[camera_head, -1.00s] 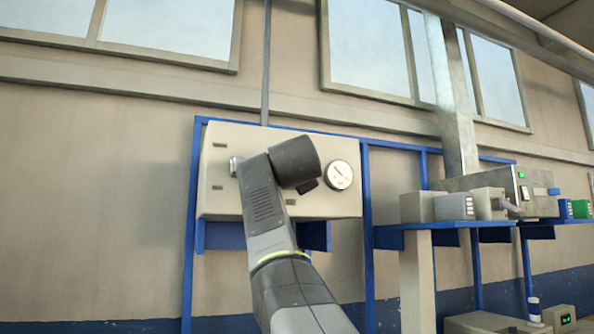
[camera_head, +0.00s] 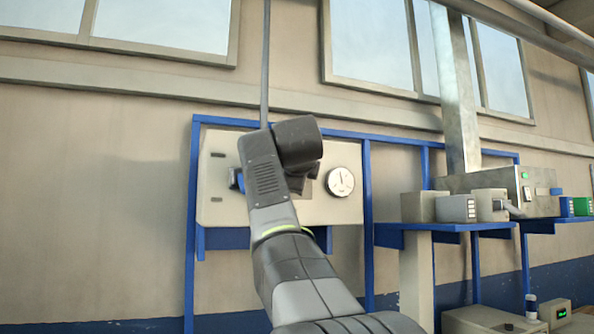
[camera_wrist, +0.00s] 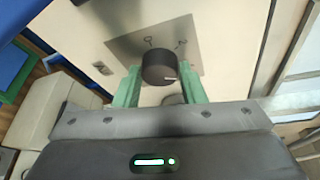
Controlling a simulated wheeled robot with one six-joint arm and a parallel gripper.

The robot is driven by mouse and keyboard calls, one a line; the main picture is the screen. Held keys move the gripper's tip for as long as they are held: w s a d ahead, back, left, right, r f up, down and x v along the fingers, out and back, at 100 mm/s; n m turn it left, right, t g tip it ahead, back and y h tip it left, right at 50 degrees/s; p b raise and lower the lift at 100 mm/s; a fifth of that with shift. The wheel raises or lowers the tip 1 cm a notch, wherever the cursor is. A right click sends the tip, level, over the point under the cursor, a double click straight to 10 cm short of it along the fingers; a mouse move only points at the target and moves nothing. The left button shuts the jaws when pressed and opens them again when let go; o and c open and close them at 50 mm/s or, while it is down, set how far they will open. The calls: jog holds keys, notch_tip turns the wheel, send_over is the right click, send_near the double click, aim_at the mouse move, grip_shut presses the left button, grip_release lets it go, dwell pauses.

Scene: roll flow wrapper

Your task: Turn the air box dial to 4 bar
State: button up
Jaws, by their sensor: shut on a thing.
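The air box (camera_head: 214,188) is a pale panel on a blue frame. In the wrist view its dial (camera_wrist: 159,66) is a round black knob with a light mark on its lower right rim, on a grey plate (camera_wrist: 190,45). My gripper (camera_wrist: 160,78) has its green fingers on either side of the dial and is shut on it. In the head view my arm hides the dial and most of the fingers. The round white gauge (camera_head: 340,182) right of my arm has its needle pointing about straight up; its numbers are too small to read.
A blue part (camera_head: 237,181) shows just left of my wrist on the panel. A shelf (camera_head: 440,226) with grey boxes stands to the right. The wall left of the frame is clear.

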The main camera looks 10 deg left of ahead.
jog(key=shift+m+g+p, duration=0.3)
jog(key=shift+m, duration=0.1)
jog(key=o, duration=1)
jog(key=shift+s, duration=0.1)
jog(key=b+v, duration=0.2)
jog(key=v, duration=1.1)
jog(key=shift+s+d, duration=0.15)
jog(key=shift+s, duration=0.2)
jog(key=shift+w, duration=0.1)
jog(key=p+x, duration=0.1)
jog(key=x, duration=1.2)
jog(key=shift+w+p, duration=0.4)
